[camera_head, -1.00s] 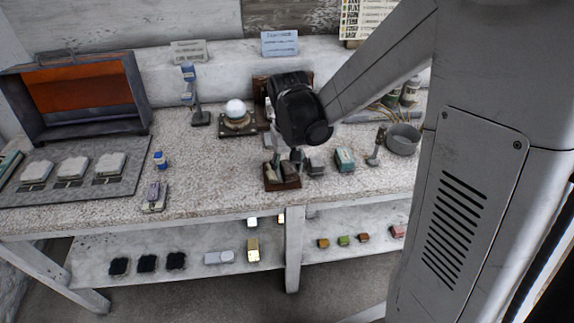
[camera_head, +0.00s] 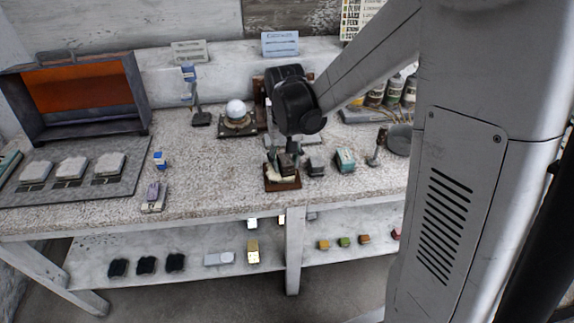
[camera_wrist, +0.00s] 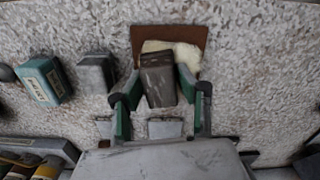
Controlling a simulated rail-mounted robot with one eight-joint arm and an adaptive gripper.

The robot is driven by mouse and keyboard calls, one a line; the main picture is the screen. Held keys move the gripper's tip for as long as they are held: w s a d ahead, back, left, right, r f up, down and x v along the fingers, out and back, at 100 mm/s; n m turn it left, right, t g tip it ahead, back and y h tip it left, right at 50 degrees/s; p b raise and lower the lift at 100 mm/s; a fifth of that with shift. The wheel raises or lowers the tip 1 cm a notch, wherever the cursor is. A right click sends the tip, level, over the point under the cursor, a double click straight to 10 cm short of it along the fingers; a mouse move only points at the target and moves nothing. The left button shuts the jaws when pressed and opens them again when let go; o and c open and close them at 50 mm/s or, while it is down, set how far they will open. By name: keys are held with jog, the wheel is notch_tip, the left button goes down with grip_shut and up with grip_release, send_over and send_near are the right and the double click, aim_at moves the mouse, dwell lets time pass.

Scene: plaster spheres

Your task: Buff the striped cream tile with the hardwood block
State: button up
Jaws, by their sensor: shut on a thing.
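My gripper (camera_head: 284,155) is shut on a dark brown block (camera_head: 287,165). The wrist view shows the block (camera_wrist: 157,85) between the two green-sided fingers (camera_wrist: 160,75). It is over a reddish-brown board (camera_head: 284,185) that carries a cream pad (camera_wrist: 187,56); the block hides part of the pad. The block appears slightly above it, but I cannot tell the gap. Three pale tiles, left (camera_head: 36,172), middle (camera_head: 72,168) and right (camera_head: 109,165), sit on a grey mat at the left. Their stripes are too small to make out.
A grey block (camera_head: 316,166) and a teal block (camera_head: 345,160) stand close right of the board. A white sphere (camera_head: 236,109) on a stand is behind. A small blue bottle (camera_head: 159,160) and a low stand (camera_head: 154,197) lie between mat and board.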

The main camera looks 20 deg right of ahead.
aim_at(289, 178)
jog(key=shift+s, duration=0.1)
jog(key=shift+s, duration=1.6)
jog(key=shift+w+r+p, duration=0.3)
jog(key=shift+w+r, duration=0.4)
jog(key=shift+w, duration=0.25)
jog(key=shift+a, duration=0.1)
jog(key=shift+w+a+f+b, duration=0.1)
jog(key=shift+w+a+b, duration=0.1)
jog(key=shift+a, duration=0.5)
jog(key=shift+w+a+b, duration=0.15)
jog(key=shift+w+a, duration=0.05)
jog(key=shift+a, duration=0.5)
